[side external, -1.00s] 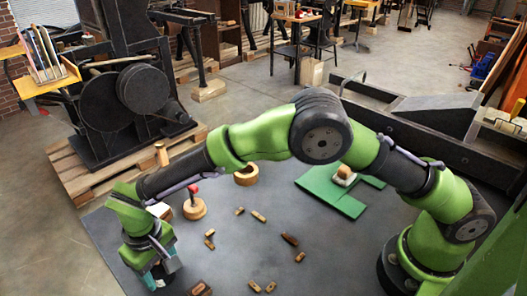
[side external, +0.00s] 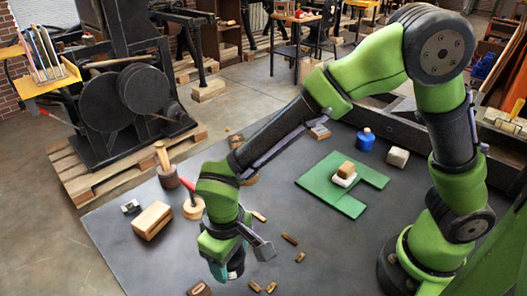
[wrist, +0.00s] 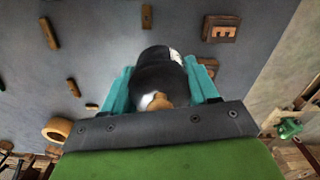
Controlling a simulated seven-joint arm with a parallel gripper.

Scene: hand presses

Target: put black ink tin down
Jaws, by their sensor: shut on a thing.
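The black ink tin (wrist: 158,72) is a dark cylinder with a whitish label patch, seen between the teal fingers in the wrist view. My gripper (wrist: 162,84) is shut on it, one finger on each side. In the side external view my gripper (side external: 224,271) points down near the front of the dark table top (side external: 330,240). The tin (side external: 237,264) shows there only as a dark, partly hidden shape. I cannot tell whether its base touches the table.
A letter block (side external: 200,288) lies left of my gripper, and several small wooden pieces (side external: 290,239) lie to its right. A wooden box (side external: 152,220) and mallet (side external: 165,172) stand left.

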